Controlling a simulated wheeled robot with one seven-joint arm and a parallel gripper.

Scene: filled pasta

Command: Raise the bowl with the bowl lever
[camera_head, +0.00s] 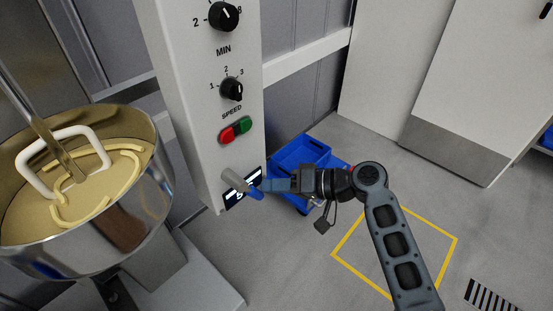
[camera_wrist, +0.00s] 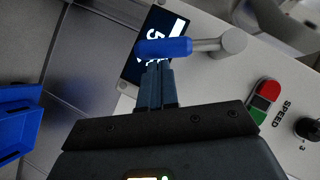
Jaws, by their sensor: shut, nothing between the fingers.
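The metal bowl (camera_head: 150,200) is at the left in the head view, with pale dough and a white looped tool in it. The bowl lever (camera_head: 235,180) sticks out low on the white machine column. It has a grey arm and a blue grip, and the grip also shows in the wrist view (camera_wrist: 164,47). My gripper (camera_head: 268,186) is shut and empty, with its fingertips (camera_wrist: 156,65) right at the blue grip. Whether they touch it I cannot tell. The fingers are not around the grip.
The white column (camera_head: 190,110) carries two black knobs, a red button (camera_head: 226,136), a green button (camera_head: 243,125) and a dark display (camera_wrist: 140,62) behind the lever. A blue crate (camera_head: 300,152) stands behind my gripper. The floor at the right, with a yellow outlined square (camera_head: 447,262), is mostly clear.

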